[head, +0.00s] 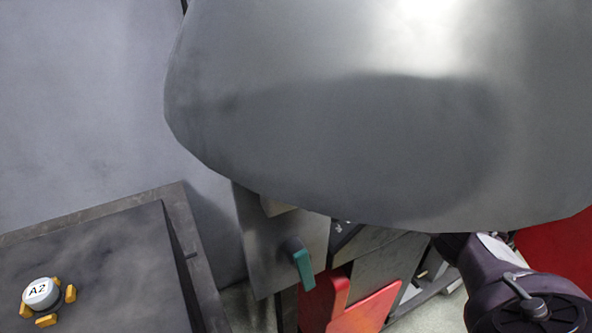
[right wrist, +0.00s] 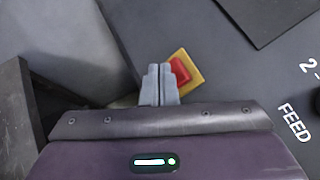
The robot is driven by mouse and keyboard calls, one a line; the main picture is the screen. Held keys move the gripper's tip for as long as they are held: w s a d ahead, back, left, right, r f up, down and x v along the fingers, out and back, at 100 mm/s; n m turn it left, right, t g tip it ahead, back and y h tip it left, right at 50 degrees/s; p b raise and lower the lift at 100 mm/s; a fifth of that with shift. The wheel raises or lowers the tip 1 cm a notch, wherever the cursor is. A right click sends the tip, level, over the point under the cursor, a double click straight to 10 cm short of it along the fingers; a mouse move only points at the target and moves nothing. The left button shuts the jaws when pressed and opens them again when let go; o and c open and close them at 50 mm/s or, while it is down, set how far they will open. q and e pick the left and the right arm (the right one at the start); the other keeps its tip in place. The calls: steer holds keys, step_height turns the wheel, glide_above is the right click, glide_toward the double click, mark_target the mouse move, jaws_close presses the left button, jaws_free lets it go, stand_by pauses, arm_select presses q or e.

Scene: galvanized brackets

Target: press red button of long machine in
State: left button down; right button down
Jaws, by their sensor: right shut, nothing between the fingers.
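The red button (right wrist: 181,71) sits on a yellow square base in the right wrist view. It is on the dark grey panel (right wrist: 225,75) of the machine, which carries the printed word FEED. My right gripper (right wrist: 160,72) is shut and empty. Its fingertips appear just left of the button in the picture, partly overlapping the yellow base. I cannot tell whether they touch it. In the head view the button and the right fingers are hidden; only part of my right arm shows at the lower right. My left gripper is not in view.
A large rounded grey surface (head: 330,120) fills much of the head view. Below it are a box with a teal handle (head: 303,268) and red panels (head: 360,308). At left, a dark table (head: 120,250) holds a round A2 piece (head: 40,293) between orange blocks.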

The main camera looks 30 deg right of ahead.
steer(key=shift+d+f+b, duration=0.35)
steer(key=shift+f+b, duration=0.05)
stand_by(0.6)
steer(key=shift+a+r, duration=0.1)
stand_by(0.3)
steer(key=shift+a+r+p, duration=0.5)
steer(key=shift+r+p, duration=0.1)
steer(key=shift+p, duration=0.1)
steer(key=shift+a+r+p, duration=0.3)
steer(key=shift+r+p, duration=0.15)
steer(key=shift+r, duration=0.1)
steer(key=shift+w+a+r+p, duration=0.1)
steer(key=shift+a+r+p, duration=1.2)
steer(key=shift+r, duration=0.1)
steer(key=shift+d, duration=0.1)
